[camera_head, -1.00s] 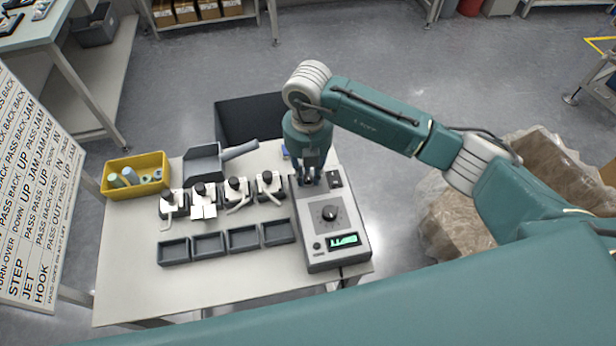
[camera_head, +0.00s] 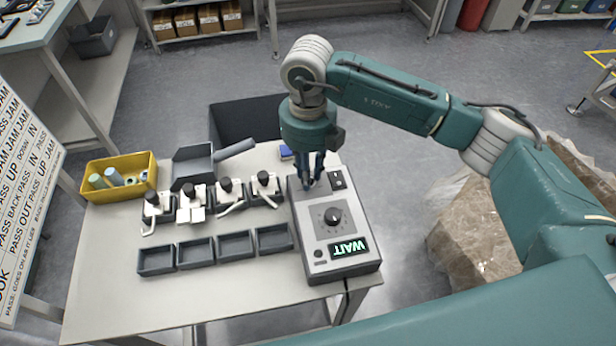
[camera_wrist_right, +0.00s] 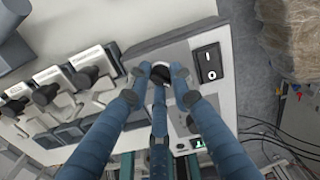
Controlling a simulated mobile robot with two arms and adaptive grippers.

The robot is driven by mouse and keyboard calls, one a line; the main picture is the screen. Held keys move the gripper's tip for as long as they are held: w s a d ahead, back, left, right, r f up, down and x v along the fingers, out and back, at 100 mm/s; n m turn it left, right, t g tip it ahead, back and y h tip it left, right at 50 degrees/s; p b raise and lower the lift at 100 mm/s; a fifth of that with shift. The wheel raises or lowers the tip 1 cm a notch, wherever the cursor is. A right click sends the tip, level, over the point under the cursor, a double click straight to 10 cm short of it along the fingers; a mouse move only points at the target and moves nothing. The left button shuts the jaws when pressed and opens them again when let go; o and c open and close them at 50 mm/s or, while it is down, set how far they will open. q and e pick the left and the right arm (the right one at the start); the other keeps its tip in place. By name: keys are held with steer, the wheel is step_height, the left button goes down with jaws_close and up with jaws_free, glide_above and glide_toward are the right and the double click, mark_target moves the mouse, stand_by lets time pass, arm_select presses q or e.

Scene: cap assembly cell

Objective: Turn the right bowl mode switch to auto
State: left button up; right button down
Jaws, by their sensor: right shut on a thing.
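The grey control box (camera_head: 362,264) stands at the right end of the table. My right gripper (camera_head: 312,186) points down at its far left part, beside the black rocker switch (camera_head: 337,179). In the right wrist view, my right gripper's (camera_wrist_right: 161,76) blue fingers are closed around a small dark knob (camera_wrist_right: 160,70) on the box's top, which looks like the mode switch. The fingers hide most of it, so its setting cannot be read. A black dial (camera_head: 333,217) sits mid-panel, and the display (camera_head: 348,248) reads WAIT. My left gripper is not in view.
Several toggle clamps (camera_head: 191,203) and dark trays (camera_head: 196,252) stand left of the box. A yellow bin (camera_head: 120,187) and a grey chute (camera_head: 193,167) are farther left and behind. The table front (camera_head: 220,300) is bare.

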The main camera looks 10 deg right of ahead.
steer(key=shift+r+n, duration=0.15)
steer(key=shift+n, duration=0.25)
steer(key=shift+w, duration=0.1)
steer(key=c, duration=1.5)
jaws_free()
steer(key=shift+c, duration=0.2)
step_height(320, 180, up, 12)
steer(key=shift+d, duration=0.1)
